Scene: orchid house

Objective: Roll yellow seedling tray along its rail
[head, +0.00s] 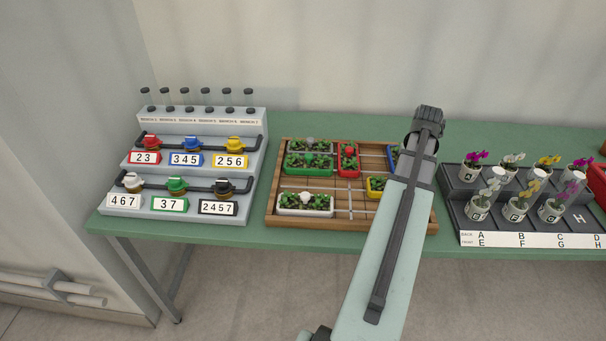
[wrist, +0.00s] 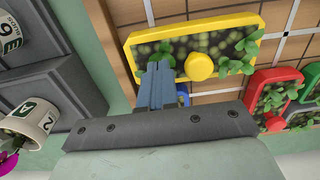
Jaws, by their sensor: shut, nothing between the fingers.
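The yellow seedling tray (wrist: 195,22) holds green seedlings and has a round yellow knob (wrist: 198,67) in its middle, seen in the wrist view. In the head view my arm hides most of the yellow tray, and only its left end (head: 370,190) shows on the wooden rail board (head: 284,229). My gripper (wrist: 157,68) is shut and empty. In the wrist view its fingers overlap the tray's near edge, just left of the knob; I cannot tell whether they touch the tray. In the head view the fingertips are hidden behind my arm.
Red (head: 347,170), green (head: 290,166) and white (head: 284,205) seedling trays share the board. A blue tray (head: 393,152) is partly hidden. Numbered valves (head: 178,183) stand left, an orchid stand (head: 463,216) right. The board has bare room between the white and yellow trays.

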